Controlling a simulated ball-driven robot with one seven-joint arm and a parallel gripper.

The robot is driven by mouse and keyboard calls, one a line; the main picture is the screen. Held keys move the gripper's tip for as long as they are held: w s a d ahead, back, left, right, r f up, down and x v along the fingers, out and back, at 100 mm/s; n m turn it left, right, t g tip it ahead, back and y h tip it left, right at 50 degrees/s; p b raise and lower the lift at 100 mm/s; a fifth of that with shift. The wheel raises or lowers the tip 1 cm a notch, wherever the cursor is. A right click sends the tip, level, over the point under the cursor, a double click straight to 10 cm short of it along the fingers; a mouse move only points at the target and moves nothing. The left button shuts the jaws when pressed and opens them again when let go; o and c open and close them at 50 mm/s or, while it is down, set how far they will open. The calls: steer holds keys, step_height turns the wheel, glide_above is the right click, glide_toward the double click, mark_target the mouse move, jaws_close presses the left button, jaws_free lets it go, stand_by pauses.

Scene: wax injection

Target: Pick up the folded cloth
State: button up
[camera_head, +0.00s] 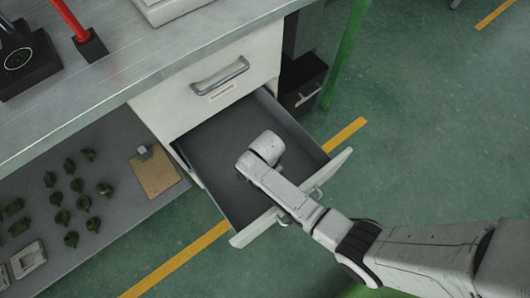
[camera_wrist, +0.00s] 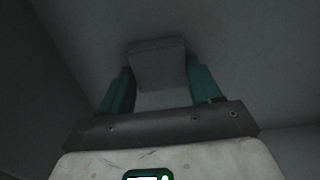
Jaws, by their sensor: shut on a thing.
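In the wrist view, my gripper (camera_wrist: 160,88) has its two green fingers on either side of a grey block-like thing, which I take to be the folded cloth (camera_wrist: 157,62). The fingers are shut on it. Its surface is dim and its folds cannot be made out. In the head view, my arm reaches into an open drawer (camera_head: 205,140), and my wrist hides the fingers and the cloth. The visible drawer floor is bare.
The drawer front (camera_head: 334,172) stands pulled out below a grey worktop (camera_head: 150,65). A lower shelf (camera_head: 110,152) at left holds several green parts (camera_head: 83,203) and a clipboard (camera_head: 154,174). A green post (camera_head: 346,52) stands behind the drawer. Open floor lies to the right.

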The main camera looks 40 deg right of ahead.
steer(key=shift+c, duration=1.2)
step_height(320, 180, up, 10)
steer(key=p, duration=0.4)
